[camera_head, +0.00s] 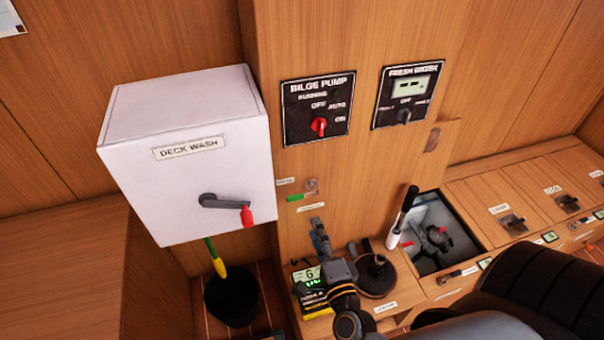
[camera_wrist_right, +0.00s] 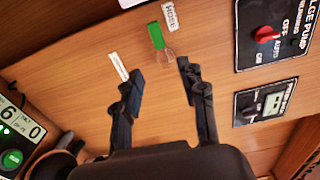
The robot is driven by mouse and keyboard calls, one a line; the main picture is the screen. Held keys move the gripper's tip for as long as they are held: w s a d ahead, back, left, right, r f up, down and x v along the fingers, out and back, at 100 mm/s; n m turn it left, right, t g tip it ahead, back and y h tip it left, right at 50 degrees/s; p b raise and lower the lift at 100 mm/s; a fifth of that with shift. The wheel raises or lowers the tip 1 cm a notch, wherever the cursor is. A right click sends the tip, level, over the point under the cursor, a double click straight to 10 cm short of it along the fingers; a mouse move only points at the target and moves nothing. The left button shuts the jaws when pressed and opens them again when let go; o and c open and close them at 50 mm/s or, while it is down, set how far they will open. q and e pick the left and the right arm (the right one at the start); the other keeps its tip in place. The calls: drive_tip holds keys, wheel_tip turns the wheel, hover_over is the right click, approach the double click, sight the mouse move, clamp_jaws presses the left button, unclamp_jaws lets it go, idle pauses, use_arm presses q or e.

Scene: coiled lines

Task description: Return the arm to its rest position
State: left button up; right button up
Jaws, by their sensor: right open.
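My right arm reaches up from the bottom of the head view to the wooden console. My right gripper (camera_head: 318,232) is open and empty, in front of the upright panel and just below a small green-handled fitting (camera_head: 297,197). In the right wrist view, the two dark fingers of the gripper (camera_wrist_right: 160,82) stand apart with bare wood between them. The green handle (camera_wrist_right: 156,35) lies beyond the fingertips there. I cannot tell the exact gap to the panel. My left gripper is not in view.
A white deck wash box (camera_head: 190,190) with a red-tipped lever juts out at left, above a black bucket (camera_head: 232,298). The bilge pump panel (camera_head: 318,108) and fresh water panel (camera_head: 407,95) are on the wall. An open hatch (camera_head: 440,235) and a yellow-black meter (camera_head: 310,290) are near my arm.

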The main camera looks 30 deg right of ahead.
drive_tip(key=s+a+f+n+g+y, duration=0.25)
drive_tip(key=s+f+n, duration=0.2)
drive_tip(key=f, duration=0.55)
drive_tip(key=s+a+f+n+g+y, duration=0.1)
drive_tip(key=s+a+f+n+g, duration=0.3)
drive_tip(key=f, duration=0.6)
drive_tip(key=s+a+f+n+g+y, duration=0.1)
drive_tip(key=s+f+n+g+y, duration=0.1)
drive_tip(key=f+n, duration=0.65)
drive_tip(key=s+d+f+n+g, duration=0.2)
drive_tip(key=s+f+n+g, duration=0.1)
drive_tip(key=s+f, duration=0.5)
drive_tip(key=s+d+f+n+g+h, duration=0.1)
drive_tip(key=s+d+f+n+g, duration=0.2)
drive_tip(key=s, duration=1.2)
wheel_tip(320, 180, down, 6)
drive_tip(key=shift+r+n+g, duration=0.2)
drive_tip(key=shift+n+g, duration=0.1)
drive_tip(key=shift+g, duration=0.65)
